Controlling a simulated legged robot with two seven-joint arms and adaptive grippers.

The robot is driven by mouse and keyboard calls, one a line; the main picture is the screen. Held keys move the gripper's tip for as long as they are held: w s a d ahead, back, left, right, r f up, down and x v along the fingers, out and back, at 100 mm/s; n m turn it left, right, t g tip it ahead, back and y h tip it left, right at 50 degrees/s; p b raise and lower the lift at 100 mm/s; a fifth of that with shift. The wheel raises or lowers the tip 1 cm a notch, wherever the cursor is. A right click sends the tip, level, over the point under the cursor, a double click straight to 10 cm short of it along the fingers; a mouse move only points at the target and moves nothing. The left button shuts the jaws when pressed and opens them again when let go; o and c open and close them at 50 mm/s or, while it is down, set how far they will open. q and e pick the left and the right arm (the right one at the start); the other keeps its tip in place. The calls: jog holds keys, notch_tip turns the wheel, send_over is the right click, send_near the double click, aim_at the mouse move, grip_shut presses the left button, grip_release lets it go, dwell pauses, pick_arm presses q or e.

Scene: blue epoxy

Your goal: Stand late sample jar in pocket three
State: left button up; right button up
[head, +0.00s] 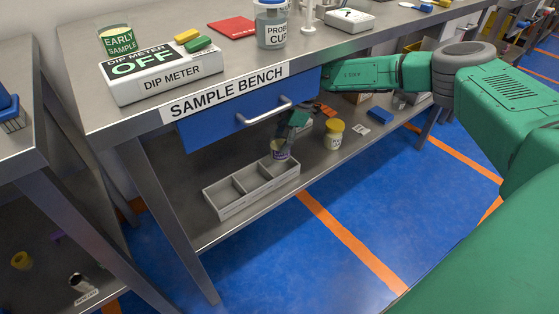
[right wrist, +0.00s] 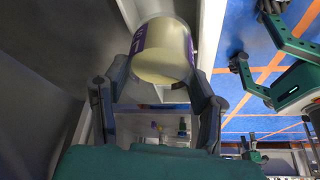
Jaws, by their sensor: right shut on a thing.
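The jar in my right gripper has a purple label and shows in the head view (head: 280,150) and large in the right wrist view (right wrist: 163,52). My right gripper (head: 289,132) is shut on it, with a finger on each side of it in the right wrist view (right wrist: 160,85). The jar is at the right-end pocket of a grey three-pocket tray (head: 234,203) on the lower shelf. I cannot tell whether its base touches the pocket floor. The middle and left pockets look empty. The jar's label text is unreadable. My left gripper is not in view.
A yellow-lidded jar (head: 334,134) and a blue block (head: 380,116) stand on the shelf right of the tray. A blue drawer (head: 240,112) and the bench top overhang the tray. The early sample jar (head: 118,42) stands by the dip meter (head: 160,72) on top.

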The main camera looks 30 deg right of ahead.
aim_at(280, 157)
jog(key=shift+d+b+x, duration=0.1)
jog(key=shift+b+x, duration=0.25)
jog(key=shift+x, duration=0.4)
jog(key=shift+d+b+x, duration=0.15)
jog(key=shift+b+x, duration=0.15)
jog(key=shift+x, duration=0.4)
notch_tip(280, 157, down, 5)
jog(key=shift+r+b, duration=0.25)
jog(key=shift+b, duration=0.9)
jog(key=shift+r, duration=0.1)
jog(key=o, duration=1.3)
jog(key=shift+s, duration=0.1)
jog(key=shift+c, duration=0.2)
jog(key=p+v, duration=0.3)
jog(key=v, duration=0.4)
jog(key=shift+r+p, duration=0.3)
jog(key=shift+p, duration=0.1)
jog(key=shift+f, duration=0.1)
